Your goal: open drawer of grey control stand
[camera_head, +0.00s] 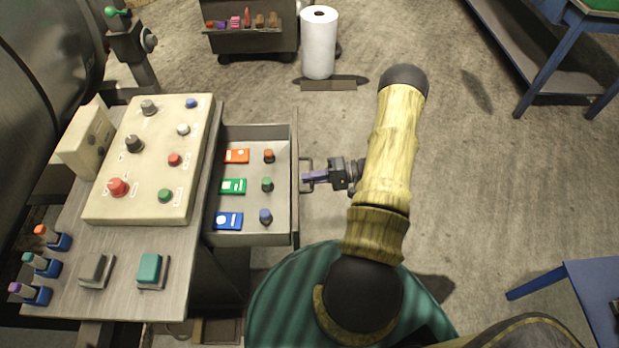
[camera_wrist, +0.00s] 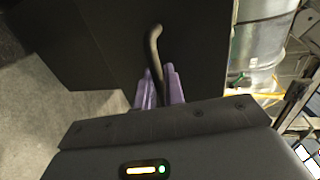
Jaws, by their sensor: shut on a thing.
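The grey control stand (camera_head: 165,282) is at the left in the head view. Its drawer (camera_head: 270,240) is pulled out to the right, with its inside showing. In the drawer lie orange, green and blue cards and several small knobs. The drawer's bar handle (camera_head: 305,160) is on its right-hand front; it also shows as a dark bent bar in the wrist view (camera_wrist: 153,45). My gripper (camera_head: 306,179) has purple fingers and is shut on the handle. In the wrist view its fingers (camera_wrist: 160,88) sit on both sides of the bar, partly hidden by the gripper body.
A cream control panel (camera_head: 125,205) with knobs and buttons is on the stand top. A dark cart (camera_head: 250,40) and a white paper roll (camera_head: 319,45) are at the back. Blue-framed tables stand at the upper right (camera_head: 545,75) and lower right (camera_head: 575,275). The floor right of my arm is clear.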

